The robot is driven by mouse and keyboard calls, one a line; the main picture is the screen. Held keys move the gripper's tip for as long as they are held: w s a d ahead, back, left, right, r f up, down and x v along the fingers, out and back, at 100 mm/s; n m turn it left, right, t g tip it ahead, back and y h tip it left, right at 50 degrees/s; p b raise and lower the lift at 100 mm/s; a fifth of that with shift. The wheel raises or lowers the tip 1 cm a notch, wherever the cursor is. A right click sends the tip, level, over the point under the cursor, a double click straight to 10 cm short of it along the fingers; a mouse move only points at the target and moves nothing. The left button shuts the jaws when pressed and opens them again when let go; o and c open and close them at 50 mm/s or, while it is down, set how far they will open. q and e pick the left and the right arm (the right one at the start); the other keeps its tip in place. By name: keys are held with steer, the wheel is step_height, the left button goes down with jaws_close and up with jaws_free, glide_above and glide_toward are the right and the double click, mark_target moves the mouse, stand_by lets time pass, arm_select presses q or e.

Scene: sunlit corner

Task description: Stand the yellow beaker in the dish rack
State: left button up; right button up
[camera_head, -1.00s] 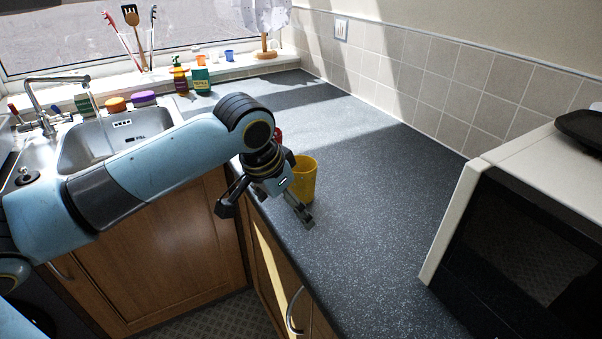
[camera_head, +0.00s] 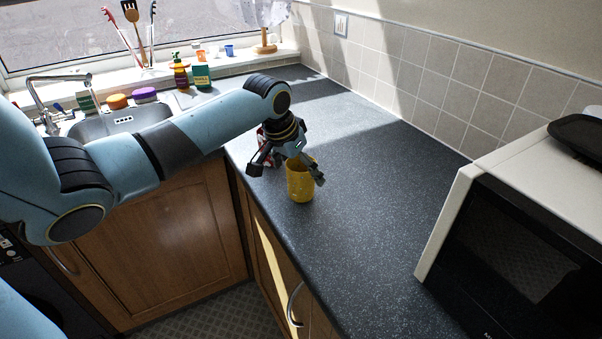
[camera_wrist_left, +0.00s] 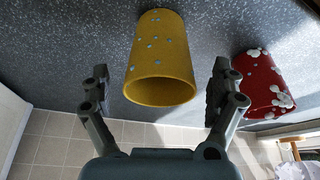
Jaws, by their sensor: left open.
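The yellow beaker (camera_head: 300,184) stands upright on the dark worktop near its front edge. In the left wrist view the beaker (camera_wrist_left: 162,58) shows pale blue spots and its open rim, and lies between and beyond the fingers. My left gripper (camera_head: 287,173) is open, with its fingers spread to either side of the beaker's upper part in the head view. In the left wrist view the gripper (camera_wrist_left: 160,92) is empty, and I cannot tell whether a finger touches the beaker. My right gripper is not in view. No dish rack is visible.
A red beaker with white spots (camera_wrist_left: 262,84) stands beside the yellow one, mostly hidden behind my gripper in the head view. A microwave (camera_head: 520,230) stands at the right. The sink (camera_head: 125,122) is at the left. The worktop (camera_head: 370,200) between is clear.

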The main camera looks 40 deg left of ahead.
arm_select(q)
steer(key=shift+x, duration=0.9)
steer(key=shift+r, duration=0.15)
steer(key=c, duration=1.3)
